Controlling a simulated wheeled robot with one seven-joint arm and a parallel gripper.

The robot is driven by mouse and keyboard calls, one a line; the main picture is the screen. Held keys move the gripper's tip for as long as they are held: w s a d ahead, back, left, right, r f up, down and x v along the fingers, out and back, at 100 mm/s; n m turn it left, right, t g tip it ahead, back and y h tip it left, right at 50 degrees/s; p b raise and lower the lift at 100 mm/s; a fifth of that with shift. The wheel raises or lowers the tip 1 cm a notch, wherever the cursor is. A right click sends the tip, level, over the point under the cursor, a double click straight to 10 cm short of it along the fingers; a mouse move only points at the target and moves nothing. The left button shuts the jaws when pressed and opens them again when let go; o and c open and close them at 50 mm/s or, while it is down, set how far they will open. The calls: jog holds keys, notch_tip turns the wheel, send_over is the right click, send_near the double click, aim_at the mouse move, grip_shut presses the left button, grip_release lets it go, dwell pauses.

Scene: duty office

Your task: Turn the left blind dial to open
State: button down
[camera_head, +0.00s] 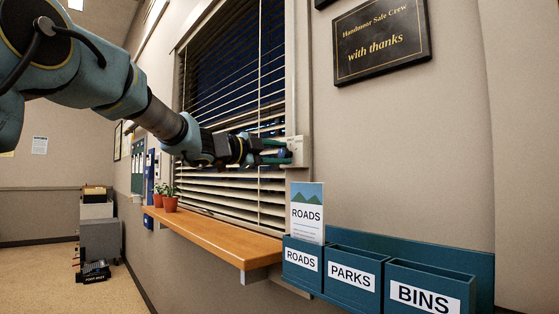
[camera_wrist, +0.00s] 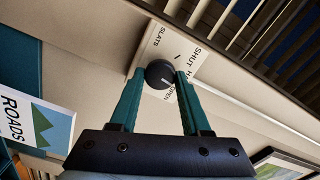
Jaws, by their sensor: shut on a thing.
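The blind dial is a dark round knob (camera_wrist: 160,74) on a pale plate (camera_wrist: 156,45) marked SLATS, SHUT and OPEN. In the head view the plate (camera_head: 299,151) sits on the wall at the window's right edge. My gripper (camera_wrist: 160,78) has its two green fingers shut on the knob, one on each side. In the head view my gripper (camera_head: 278,152) reaches the plate from the left and the knob is hidden. A small light mark shows on the knob, on the side toward the word OPEN. The blind (camera_head: 232,75) has pale slats with dark gaps between them.
A wooden sill (camera_head: 215,238) runs below the window, with potted plants (camera_head: 170,203) at its far end. A blue rack labelled ROADS, PARKS and BINS (camera_head: 380,265) hangs below right of the dial. A plaque (camera_head: 382,40) hangs above right. The floor at left is mostly clear.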

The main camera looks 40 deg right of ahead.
jog(key=m+b, duration=0.1)
jog(key=m, duration=0.1)
jog(key=m+b, duration=0.1)
jog(key=m, duration=0.1)
jog(key=m+b, duration=0.2)
jog(key=shift+f, duration=0.35)
jog(key=shift+r+m+b, duration=0.1)
jog(key=shift+m+b, duration=1.1)
jog(key=shift+m, duration=0.9)
jog(key=shift+c, duration=2)
grip_release()
jog(key=a+b, duration=0.1)
jog(key=a, duration=1)
jog(key=shift+w+b, duration=0.35)
jog(key=shift+b, duration=0.05)
jog(key=shift+d, duration=0.1)
